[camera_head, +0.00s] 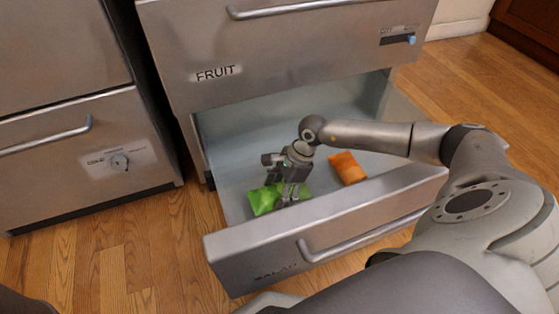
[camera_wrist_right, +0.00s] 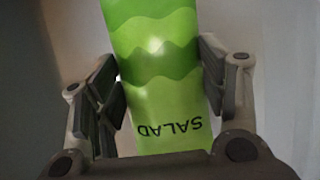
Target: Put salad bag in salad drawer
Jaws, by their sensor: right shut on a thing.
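The salad drawer (camera_head: 235,246) is pulled open, with its partly shadowed SALAD label on the front. The green salad bag (camera_head: 262,200) is inside the drawer, near its left front part. My right gripper (camera_head: 287,193) reaches down into the drawer and is shut on the salad bag. In the right wrist view the bag (camera_wrist_right: 165,95), with its SALAD print upside down, is between the two fingers (camera_wrist_right: 160,90). I cannot tell whether the bag touches the drawer floor. My left gripper is not in view.
An orange bag (camera_head: 347,167) lies in the same drawer, right of my gripper. The fruit drawer (camera_head: 290,60) above is shut. A steel unit with a dial (camera_head: 119,161) stands at left. Wooden floor (camera_head: 110,255) is clear in front.

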